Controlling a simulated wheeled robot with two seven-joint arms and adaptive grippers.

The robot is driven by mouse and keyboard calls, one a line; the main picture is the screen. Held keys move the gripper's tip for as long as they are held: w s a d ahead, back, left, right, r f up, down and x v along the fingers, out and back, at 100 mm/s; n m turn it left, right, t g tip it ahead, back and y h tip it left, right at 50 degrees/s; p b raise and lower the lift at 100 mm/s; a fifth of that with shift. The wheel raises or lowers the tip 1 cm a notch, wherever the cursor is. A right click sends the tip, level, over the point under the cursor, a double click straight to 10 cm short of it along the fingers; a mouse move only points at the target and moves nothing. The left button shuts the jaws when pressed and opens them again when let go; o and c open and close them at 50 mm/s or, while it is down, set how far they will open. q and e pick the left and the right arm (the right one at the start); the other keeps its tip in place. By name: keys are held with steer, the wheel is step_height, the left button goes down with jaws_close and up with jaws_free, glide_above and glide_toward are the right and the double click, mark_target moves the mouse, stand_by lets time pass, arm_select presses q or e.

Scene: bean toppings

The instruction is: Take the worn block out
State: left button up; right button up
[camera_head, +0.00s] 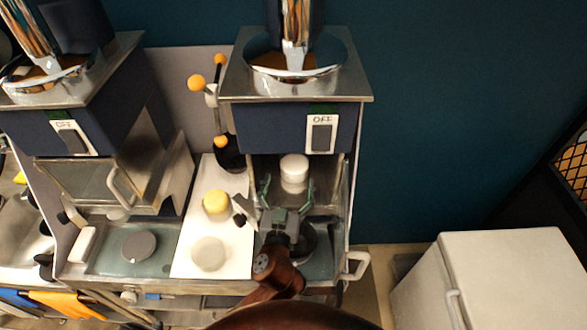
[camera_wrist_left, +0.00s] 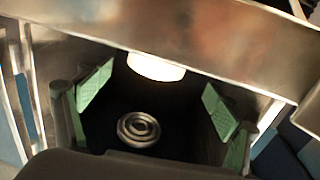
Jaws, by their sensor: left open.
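A white round block (camera_head: 294,170) sits inside the open chamber of the right-hand machine (camera_head: 285,130), below the ON/OFF switch. It looks like a short cylinder with a flat top. Its pale lower end shows at the upper middle of the left wrist view (camera_wrist_left: 155,67). My left gripper (camera_head: 288,186) is open at the chamber mouth, with its green-padded fingers spread to either side of the block. In the left wrist view the fingers (camera_wrist_left: 158,88) are apart, with nothing between them gripped. I cannot tell how worn the block is. My right gripper is not in view.
A white board (camera_head: 237,265) left of the chamber holds a yellow cylinder (camera_head: 216,201), a pale disc (camera_head: 208,254) and small dark pieces. A ringed metal part (camera_wrist_left: 138,129) lies in the dark chamber. Metal chamber walls stand close on both sides. A white cabinet (camera_head: 515,270) stands at right.

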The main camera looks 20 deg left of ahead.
mark_target(294, 164)
arm_select(q)
steer(key=w+p, duration=0.1)
steer(key=w, duration=0.2)
steer(key=w+p, duration=0.1)
steer(key=w, duration=0.2)
steer(key=shift+w+a, duration=0.2)
steer(key=shift+w, duration=0.15)
steer(key=shift+c, duration=0.6)
steer(key=c, duration=1.4)
